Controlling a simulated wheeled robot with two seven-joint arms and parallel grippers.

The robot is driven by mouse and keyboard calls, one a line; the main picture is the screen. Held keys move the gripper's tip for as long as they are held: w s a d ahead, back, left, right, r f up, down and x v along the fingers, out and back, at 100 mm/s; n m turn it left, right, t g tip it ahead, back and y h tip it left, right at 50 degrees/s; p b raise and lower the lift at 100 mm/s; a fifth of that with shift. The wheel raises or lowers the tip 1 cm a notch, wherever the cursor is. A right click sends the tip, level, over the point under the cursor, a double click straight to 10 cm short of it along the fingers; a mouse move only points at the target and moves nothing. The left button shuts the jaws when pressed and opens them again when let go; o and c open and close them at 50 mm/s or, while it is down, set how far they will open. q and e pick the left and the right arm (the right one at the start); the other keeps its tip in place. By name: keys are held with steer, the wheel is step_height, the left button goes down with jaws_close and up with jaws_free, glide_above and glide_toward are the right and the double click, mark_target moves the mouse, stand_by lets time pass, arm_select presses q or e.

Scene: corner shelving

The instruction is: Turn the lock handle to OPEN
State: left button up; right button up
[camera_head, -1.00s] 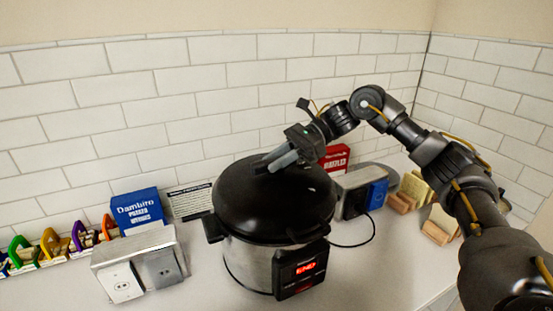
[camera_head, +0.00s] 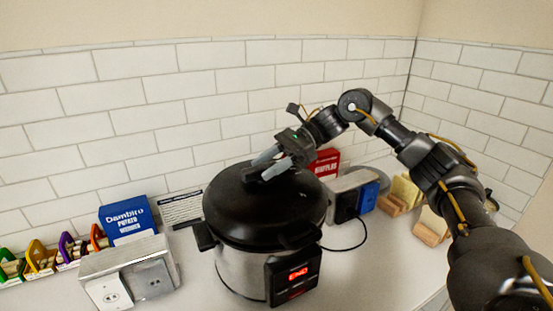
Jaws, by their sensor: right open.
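A pressure cooker with a black lid (camera_head: 255,212) and a steel body (camera_head: 240,268) stands on the counter. Its front panel (camera_head: 293,276) has a lit red display. A dark handle or knob (camera_head: 250,176) sits on top of the lid. My right gripper (camera_head: 262,165) reaches in from the right, with its fingers parted at the top of the lid around or just beside this handle; I cannot tell whether they touch it. No OPEN marking is readable. My left gripper is not in view.
A blue box (camera_head: 127,220) and a grey outlet box (camera_head: 128,272) stand left of the cooker. Colourful racks (camera_head: 50,256) line the far left. A red box (camera_head: 325,163), another outlet box (camera_head: 350,197) with a black cord, and wooden blocks (camera_head: 402,194) are at right.

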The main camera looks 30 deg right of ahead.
steer(key=b+v, duration=0.1)
steer(key=v, duration=0.7)
steer(key=shift+r, duration=0.1)
steer(key=shift+d+r+p, duration=0.3)
steer(key=shift+d+p, duration=0.2)
steer(key=shift+d, duration=0.1)
steer(key=shift+s+d+r, duration=0.1)
steer(key=shift+d, duration=0.5)
steer(key=shift+a, duration=0.1)
